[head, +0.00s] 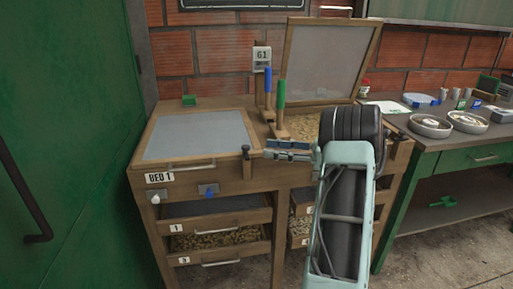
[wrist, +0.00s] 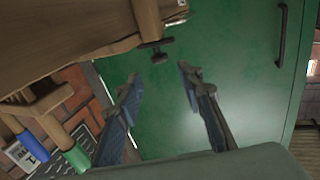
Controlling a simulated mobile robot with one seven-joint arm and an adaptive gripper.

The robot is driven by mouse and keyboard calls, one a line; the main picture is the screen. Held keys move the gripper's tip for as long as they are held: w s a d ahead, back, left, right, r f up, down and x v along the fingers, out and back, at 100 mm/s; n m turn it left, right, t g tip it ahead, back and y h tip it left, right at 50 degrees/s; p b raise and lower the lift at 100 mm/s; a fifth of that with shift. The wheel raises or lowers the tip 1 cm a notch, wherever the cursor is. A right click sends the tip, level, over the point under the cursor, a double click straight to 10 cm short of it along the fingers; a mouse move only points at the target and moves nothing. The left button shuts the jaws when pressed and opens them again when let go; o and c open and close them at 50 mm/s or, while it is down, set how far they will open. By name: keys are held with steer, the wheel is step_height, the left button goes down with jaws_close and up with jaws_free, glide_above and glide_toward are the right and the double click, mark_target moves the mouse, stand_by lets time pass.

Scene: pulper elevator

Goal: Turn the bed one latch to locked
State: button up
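Bed one (head: 195,136) is the left bed, with a closed grey-panelled lid and a "BED 1" label (head: 160,178). A dark T-shaped latch (head: 246,150) stands at the front right corner of its frame. In the wrist view a dark T-shaped piece (wrist: 156,45), apparently this latch, is just ahead of the fingertips. Whether it is locked cannot be told. My gripper (head: 268,149) is just right of the latch, pointing left. In the wrist view my gripper (wrist: 160,76) is open and empty, its two fingers apart and not visibly touching the latch.
The right bed's lid (head: 332,58) stands open, with grain-like material beneath. Blue-handled (head: 268,82) and green-handled (head: 279,95) tools stand between the beds. A white knob (head: 155,199) and blue knob (head: 209,193) are below bed one. A green door (head: 60,120) is at left, a bench (head: 470,155) at right.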

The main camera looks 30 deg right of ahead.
steer(key=shift+v, duration=1.7)
steer(key=shift+w, duration=0.1)
